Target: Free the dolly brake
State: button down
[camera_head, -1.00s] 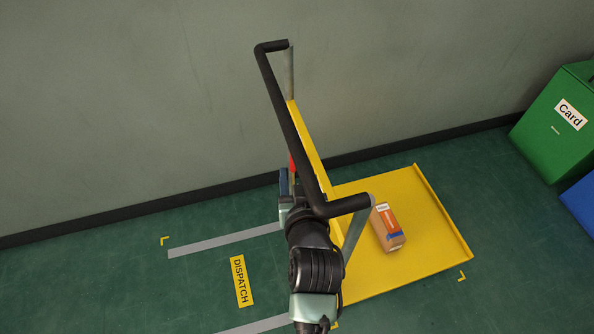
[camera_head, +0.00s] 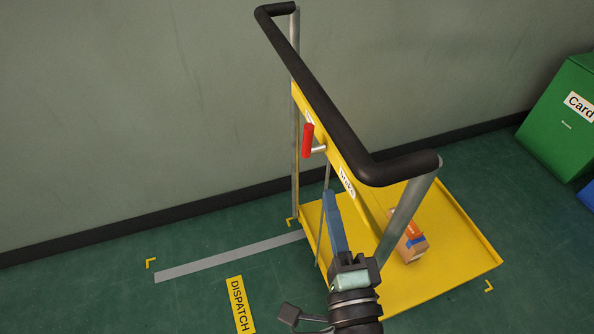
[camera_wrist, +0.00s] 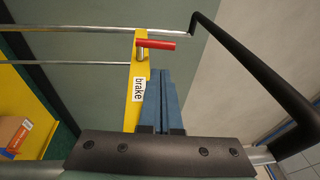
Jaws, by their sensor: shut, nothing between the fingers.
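The yellow dolly (camera_head: 455,205) stands on the green floor with a black push handle (camera_head: 320,100). Its brake lever (camera_head: 307,141) has a red grip on a metal pin at the yellow crossbar; the grip points up in the head view. It also shows in the wrist view (camera_wrist: 157,44). A "brake" label (camera_head: 347,183) is on the crossbar. My gripper (camera_head: 329,196) has its blue fingers shut and empty, below the lever and apart from it in the head view. In the wrist view the fingers (camera_wrist: 160,73) lie beside the crossbar, just short of the red grip.
A cardboard box (camera_head: 413,248) sits on the dolly's deck. Metal posts (camera_head: 295,150) carry the handle. A green card bin (camera_head: 560,105) stands at the right by the wall. The floor left of the dolly is clear, with a grey strip (camera_head: 230,256) and a DISPATCH sign (camera_head: 240,304).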

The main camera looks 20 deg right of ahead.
jog(key=w+d+r+p, duration=0.1)
jog(key=w+p, duration=0.1)
jog(key=w, duration=0.7)
jog(key=shift+w+d+r+p, duration=0.15)
jog(key=shift+w+d+p, duration=0.2)
jog(key=shift+d, duration=0.05)
jog(key=shift+r+p, duration=0.15)
jog(key=shift+p, duration=0.25)
jog(key=shift+g+p, duration=0.3)
jog(key=shift+p, duration=0.6)
